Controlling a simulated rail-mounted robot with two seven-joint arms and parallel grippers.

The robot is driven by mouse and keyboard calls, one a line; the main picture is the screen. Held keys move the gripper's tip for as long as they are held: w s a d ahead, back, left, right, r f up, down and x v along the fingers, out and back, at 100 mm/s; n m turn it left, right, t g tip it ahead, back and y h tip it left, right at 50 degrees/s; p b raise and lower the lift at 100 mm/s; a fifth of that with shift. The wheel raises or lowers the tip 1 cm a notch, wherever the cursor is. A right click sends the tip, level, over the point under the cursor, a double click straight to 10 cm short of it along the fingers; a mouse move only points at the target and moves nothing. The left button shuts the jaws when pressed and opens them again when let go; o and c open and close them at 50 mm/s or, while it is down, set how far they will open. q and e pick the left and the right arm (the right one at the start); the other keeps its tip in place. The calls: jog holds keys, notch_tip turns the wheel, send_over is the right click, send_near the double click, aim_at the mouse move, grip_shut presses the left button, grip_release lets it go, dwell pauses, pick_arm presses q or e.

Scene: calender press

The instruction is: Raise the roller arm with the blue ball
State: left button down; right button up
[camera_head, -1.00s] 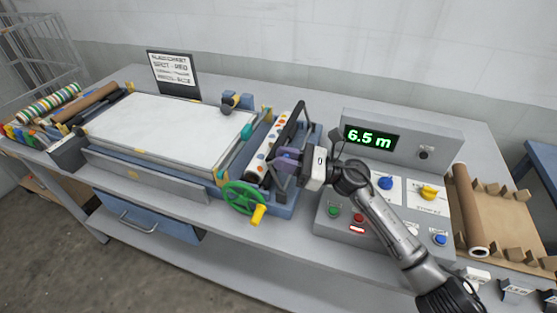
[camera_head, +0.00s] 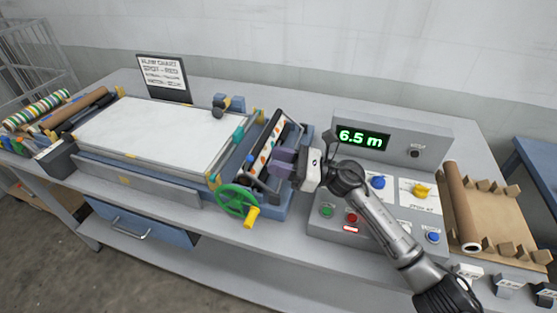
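The press (camera_head: 122,181) stands on the bench, with a white sheet on its flat bed and a green handwheel (camera_head: 237,199) with a yellow grip at its right front. A white roller with coloured dots (camera_head: 271,143) lies across its right end, by a dark roller arm frame (camera_head: 281,113). My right gripper (camera_head: 279,163) reaches in from the right, its purple-grey fingers against or just over the dark frame. The fingers overlap the frame, so I cannot tell whether they hold it. My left gripper is out of view.
A grey console (camera_head: 388,205) right of the press shows 6.5 m and carries blue, yellow, red and green controls. A brown roll (camera_head: 461,207) lies on a tray at the far right. A sign (camera_head: 164,77) stands behind the press. Rolls lie at the far left.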

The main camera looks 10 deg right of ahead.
jog(key=s+d, duration=0.3)
jog(key=d, duration=1.1)
jog(key=shift+s+d+f, duration=0.2)
jog(key=shift+s+f, duration=0.1)
jog(key=shift+f, duration=0.05)
